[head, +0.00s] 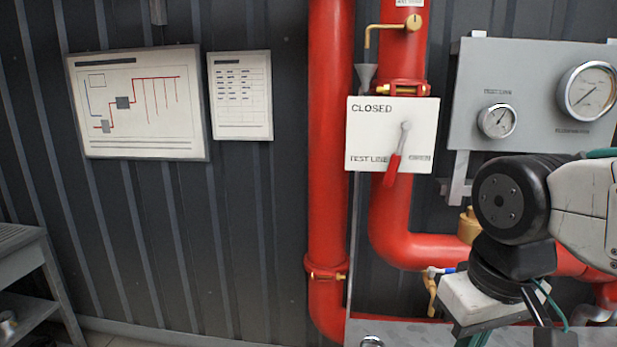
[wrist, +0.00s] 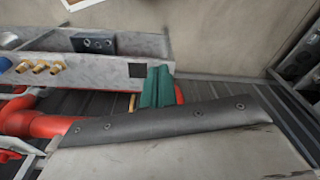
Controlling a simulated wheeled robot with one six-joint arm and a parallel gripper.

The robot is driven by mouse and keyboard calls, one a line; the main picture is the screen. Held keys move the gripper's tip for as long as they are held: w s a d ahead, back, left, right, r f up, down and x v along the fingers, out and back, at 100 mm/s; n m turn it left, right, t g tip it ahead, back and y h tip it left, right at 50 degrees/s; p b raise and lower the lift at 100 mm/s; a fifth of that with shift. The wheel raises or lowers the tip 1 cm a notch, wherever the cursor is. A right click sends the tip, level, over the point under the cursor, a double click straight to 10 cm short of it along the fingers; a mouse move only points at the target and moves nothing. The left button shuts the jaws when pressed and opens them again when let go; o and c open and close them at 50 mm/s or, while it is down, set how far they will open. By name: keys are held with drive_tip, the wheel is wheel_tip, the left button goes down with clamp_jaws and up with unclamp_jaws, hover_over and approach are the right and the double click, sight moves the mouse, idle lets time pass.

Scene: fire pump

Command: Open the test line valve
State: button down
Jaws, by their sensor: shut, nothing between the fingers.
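The test line valve plate (head: 362,135) is white and marked CLOSED at top left, TEST LINE at bottom left and OPEN at bottom right. Its lever has a grey pivot and a red handle (head: 392,171). The handle hangs down, tilted slightly left at its lower end, between the two lower labels. My gripper's green fingers (wrist: 155,88) are together and empty in the wrist view, over a grey metal ledge. In the head view my gripper is low at the right, below and right of the lever and apart from it; its fingertips are cut off by the frame.
Red vertical pipes (head: 331,130) stand behind and beside the plate. A gauge panel (head: 540,80) is to its right. In the wrist view, brass fittings (wrist: 38,67) sit left of my fingers.

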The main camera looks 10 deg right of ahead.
sight(397, 156)
drive_tip(key=w+a+r+n+t+h, duration=0.1)
drive_tip(key=w+a+r+t+h, duration=0.1)
drive_tip(key=w+r, duration=1.05)
drive_tip(key=w+a+r+n+t+h, duration=0.1)
drive_tip(key=w+a+r+t+h, duration=0.1)
drive_tip(key=w+r, duration=1.1)
drive_tip(key=w+d+r+x, duration=0.1)
drive_tip(key=d+x, duration=0.1)
drive_tip(key=x, duration=1.4)
drive_tip(key=shift+d, duration=0.15)
